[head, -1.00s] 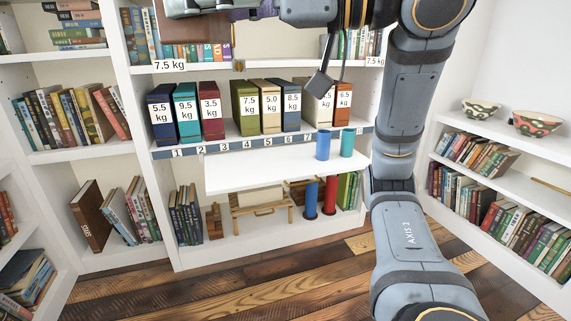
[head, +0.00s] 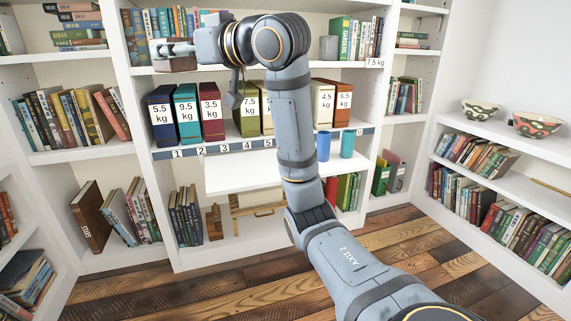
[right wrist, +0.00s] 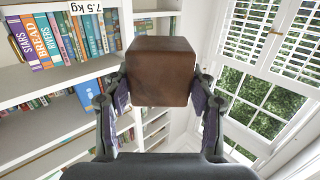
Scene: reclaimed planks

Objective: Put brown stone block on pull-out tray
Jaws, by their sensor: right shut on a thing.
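The brown stone block (right wrist: 160,70) is held between the two fingers of my right gripper (right wrist: 160,95) in the right wrist view. In the head view, my right gripper (head: 170,46) is at the upper left, in front of the upper shelf, and the block (head: 176,65) shows small at it. The white pull-out tray (head: 238,178) juts out below the numbered strip, lower than the block and to its right. My right forearm hides part of the tray. My left gripper is out of view.
A blue cylinder (head: 323,146) and a teal cylinder (head: 347,144) stand at the tray's right end. Weight-labelled binders (head: 187,115) line the shelf above. The tray's visible left part is bare.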

